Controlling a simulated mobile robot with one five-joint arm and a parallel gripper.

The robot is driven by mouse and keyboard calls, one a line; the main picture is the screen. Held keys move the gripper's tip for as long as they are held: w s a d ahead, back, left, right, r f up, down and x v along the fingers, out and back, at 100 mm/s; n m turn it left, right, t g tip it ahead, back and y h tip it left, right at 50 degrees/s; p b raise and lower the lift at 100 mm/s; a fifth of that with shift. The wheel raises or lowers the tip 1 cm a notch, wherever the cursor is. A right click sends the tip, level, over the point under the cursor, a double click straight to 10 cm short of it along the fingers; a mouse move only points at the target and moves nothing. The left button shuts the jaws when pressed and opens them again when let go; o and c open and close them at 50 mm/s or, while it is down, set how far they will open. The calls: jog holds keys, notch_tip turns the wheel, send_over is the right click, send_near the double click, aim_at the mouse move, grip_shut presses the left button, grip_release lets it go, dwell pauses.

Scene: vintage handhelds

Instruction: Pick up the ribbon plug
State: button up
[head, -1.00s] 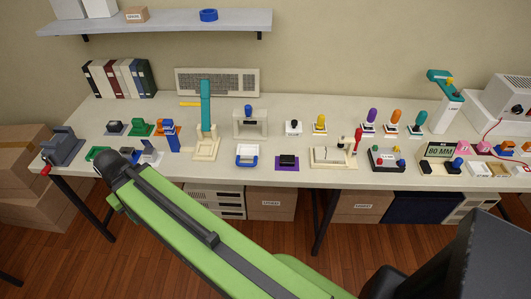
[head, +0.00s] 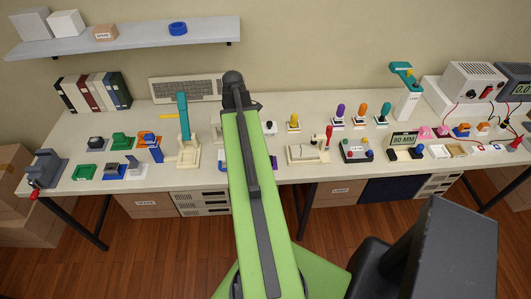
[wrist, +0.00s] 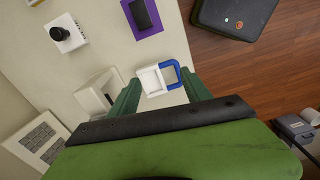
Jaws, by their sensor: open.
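No part is labelled as the ribbon plug, so I cannot be sure which it is. A small white block with a blue U-shaped handle (wrist: 158,80) lies on the bench in the wrist view, beyond and between my fingertips. My gripper (wrist: 160,84) is open, with its two green fingers apart and nothing visibly held. In the head view my arm covers most of that block and the gripper itself. A black block (wrist: 145,14) on a purple mat (wrist: 156,30) lies beyond it at the top of the wrist view.
A cream stand (wrist: 98,92) is close to the left finger. A white block with a black knob (wrist: 67,34) stands farther left. The bench (head: 80,204) ends just right of the blue handle in the wrist view. A teal-levered press (head: 184,118) stands left of my arm.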

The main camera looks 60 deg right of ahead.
jog(key=s+d+r+n+p, duration=0.1)
jog(key=s+d+r, duration=0.1)
jog(key=s+d, duration=0.55)
jog(key=f+b, duration=1.2)
jog(key=shift+s+a+f, duration=0.1)
jog(key=shift+a+f, duration=0.05)
jog(key=shift+a, duration=0.1)
jog(key=f+b, duration=0.5)
jog(key=shift+s+a+f+b, duration=0.1)
jog(key=shift+s+a+b, duration=0.1)
jog(key=shift+b, duration=0.15)
grip_shut()
